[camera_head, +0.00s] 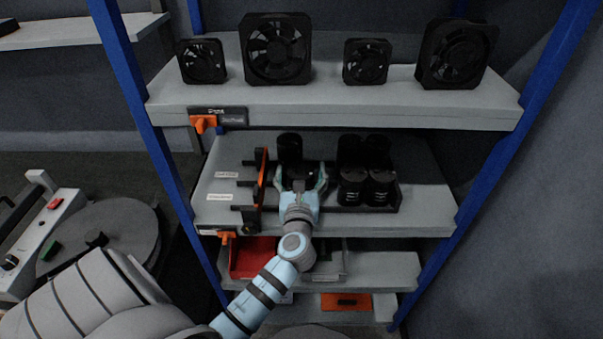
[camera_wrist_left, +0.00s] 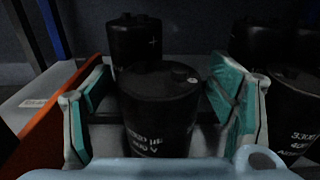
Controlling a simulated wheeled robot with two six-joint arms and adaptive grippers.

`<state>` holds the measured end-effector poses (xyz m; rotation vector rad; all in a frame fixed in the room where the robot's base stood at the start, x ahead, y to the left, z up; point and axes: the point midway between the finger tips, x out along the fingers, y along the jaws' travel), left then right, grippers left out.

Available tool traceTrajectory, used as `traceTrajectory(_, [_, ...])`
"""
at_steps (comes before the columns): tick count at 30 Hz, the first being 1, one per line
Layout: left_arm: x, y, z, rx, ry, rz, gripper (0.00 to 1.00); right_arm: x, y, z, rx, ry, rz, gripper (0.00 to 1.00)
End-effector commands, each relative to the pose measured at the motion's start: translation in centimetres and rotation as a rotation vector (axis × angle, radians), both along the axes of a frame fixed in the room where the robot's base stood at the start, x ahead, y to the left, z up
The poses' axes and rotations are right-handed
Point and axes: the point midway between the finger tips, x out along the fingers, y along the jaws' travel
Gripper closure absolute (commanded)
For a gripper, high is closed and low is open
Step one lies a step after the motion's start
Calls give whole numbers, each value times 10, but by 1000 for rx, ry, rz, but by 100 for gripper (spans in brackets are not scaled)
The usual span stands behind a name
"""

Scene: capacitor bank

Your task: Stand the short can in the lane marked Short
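My left gripper (camera_head: 301,176) is open on the middle shelf, its fingers on either side of a black can (camera_wrist_left: 160,105). In the left wrist view, gaps show between the teal finger pads and this can. The can stands upright with white print on its side. Another black can (camera_head: 289,147) stands upright behind it; it also shows in the left wrist view (camera_wrist_left: 134,42). Which can is the short one is not clear. Two white lane labels (camera_head: 226,175) (camera_head: 222,197) sit left of an orange divider (camera_head: 261,178); their words are too small to read. My right gripper is not in view.
Several black cans (camera_head: 367,175) stand to the right of the gripper. The orange divider is close to the left finger. The upper shelf (camera_head: 330,106) holds black fans above. A red bin (camera_head: 254,258) is on the shelf below. Blue posts (camera_head: 479,188) flank the rack.

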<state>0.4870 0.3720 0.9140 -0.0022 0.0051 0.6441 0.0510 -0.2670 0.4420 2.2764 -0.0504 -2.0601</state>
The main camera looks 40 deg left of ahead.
Motion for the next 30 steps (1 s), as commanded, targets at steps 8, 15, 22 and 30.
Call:
traceTrajectory(8, [-5, -4, 4, -1, 1, -1, 24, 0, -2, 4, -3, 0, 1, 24])
traceTrajectory(15, [-47, -35, 3, -4, 2, 0, 24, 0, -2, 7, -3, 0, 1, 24])
traceTrajectory(22, [-61, -45, 4, 0, 0, 0, 24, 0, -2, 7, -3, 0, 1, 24])
traceTrajectory(30, [-60, -45, 4, 0, 0, 0, 24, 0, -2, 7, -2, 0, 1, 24])
